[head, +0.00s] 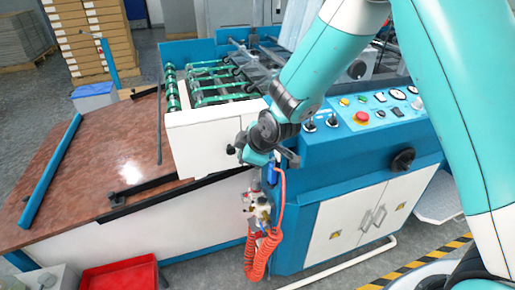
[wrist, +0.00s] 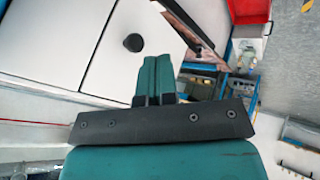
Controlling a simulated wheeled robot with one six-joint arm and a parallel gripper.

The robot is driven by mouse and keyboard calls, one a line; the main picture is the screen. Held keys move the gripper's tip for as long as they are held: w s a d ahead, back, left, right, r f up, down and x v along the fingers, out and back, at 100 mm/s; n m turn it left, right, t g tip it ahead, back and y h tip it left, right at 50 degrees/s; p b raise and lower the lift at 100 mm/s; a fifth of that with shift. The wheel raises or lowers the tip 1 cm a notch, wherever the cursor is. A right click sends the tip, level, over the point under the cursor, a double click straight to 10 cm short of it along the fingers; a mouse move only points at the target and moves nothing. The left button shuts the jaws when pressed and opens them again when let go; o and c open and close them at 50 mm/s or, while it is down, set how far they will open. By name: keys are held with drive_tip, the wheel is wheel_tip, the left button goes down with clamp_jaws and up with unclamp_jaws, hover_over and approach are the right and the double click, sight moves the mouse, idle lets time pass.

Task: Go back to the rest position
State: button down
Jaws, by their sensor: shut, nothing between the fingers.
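My gripper (head: 258,157) is in front of the white side housing (head: 205,140) of the laminating machine, left of the control panel (head: 375,108). In the wrist view its two teal fingers (wrist: 152,78) lie together, with nothing held. White panels with a black knob (wrist: 133,42) show beyond the fingers in the wrist view. My arm comes down from the upper right across the machine and hides part of its top and panel.
A coiled orange air hose (head: 263,255) hangs just below my gripper. The brown table (head: 130,150) extends to the left, with a blue bar (head: 50,172) along it. A red tray (head: 122,275) is on the floor. Stacked boxes (head: 95,40) stand at the back left.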

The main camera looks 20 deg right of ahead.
drive_tip(key=s+r+m+g, duration=0.2)
drive_tip(key=s+r, duration=0.4)
drive_tip(key=s, duration=0.4)
drive_tip(key=s+d+r+m+g+p, duration=0.1)
drive_tip(key=s+r+m+g, duration=0.1)
drive_tip(key=s+r, duration=0.4)
drive_tip(key=s+d+r+m+g+y+p, duration=0.1)
drive_tip(key=s+r, duration=0.5)
drive_tip(key=s, duration=0.7)
drive_tip(key=shift+s+d+m+g, duration=0.2)
drive_tip(key=shift+s+m+g, duration=0.1)
drive_tip(key=shift+m+g, duration=0.65)
drive_tip(key=shift+d, duration=0.1)
